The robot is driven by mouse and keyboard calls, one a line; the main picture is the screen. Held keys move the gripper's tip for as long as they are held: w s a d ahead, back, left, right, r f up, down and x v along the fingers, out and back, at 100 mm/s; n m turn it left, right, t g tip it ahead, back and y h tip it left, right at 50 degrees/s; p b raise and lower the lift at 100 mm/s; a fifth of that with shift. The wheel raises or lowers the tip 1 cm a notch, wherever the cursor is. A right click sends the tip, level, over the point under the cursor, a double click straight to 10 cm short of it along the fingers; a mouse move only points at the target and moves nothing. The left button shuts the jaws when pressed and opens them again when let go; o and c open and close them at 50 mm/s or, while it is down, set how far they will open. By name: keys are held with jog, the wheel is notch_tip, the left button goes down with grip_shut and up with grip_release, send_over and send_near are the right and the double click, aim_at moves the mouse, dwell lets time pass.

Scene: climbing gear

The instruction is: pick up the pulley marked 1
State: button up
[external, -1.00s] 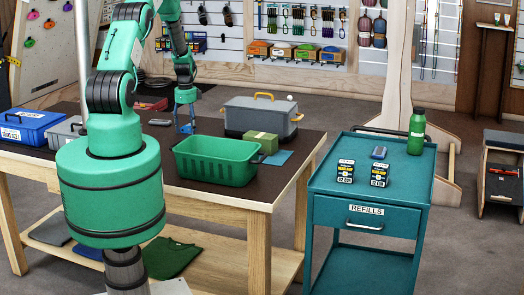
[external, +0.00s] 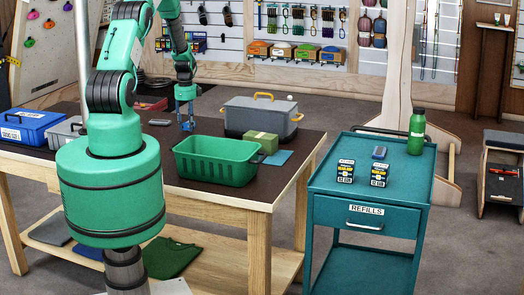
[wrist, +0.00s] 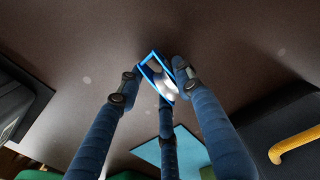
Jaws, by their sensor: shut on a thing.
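In the wrist view, a small pulley (wrist: 158,79) with bright blue edges and a shiny metal middle sits between my fingertips. I cannot read a number on it. My gripper (wrist: 157,80) is shut on it, with two fingers at its sides and one below it in the picture. In the external view, my gripper (external: 187,127) points down over the dark table top, behind the green basket (external: 216,166). The pulley is too small to make out there, and I cannot tell if it touches the table.
A grey toolbox with an orange handle (external: 262,113) stands right of my gripper. A green box (external: 261,143) and a flat blue piece (external: 278,158) lie beside the basket. Blue (external: 27,127) and grey (external: 63,134) boxes stand at the left. The table around my gripper is mostly clear.

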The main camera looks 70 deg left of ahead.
notch_tip(320, 180, up, 2)
jog(key=shift+r, duration=0.25)
jog(key=s+d, duration=0.3)
jog(key=d, duration=0.1)
jog(key=s+d, duration=0.3)
jog(key=d, duration=0.1)
jog(key=s+d+r, duration=0.1)
jog(key=s+d, duration=0.2)
jog(key=d, duration=0.2)
jog(key=shift+s+p, duration=0.1)
jog(key=shift+p, duration=0.2)
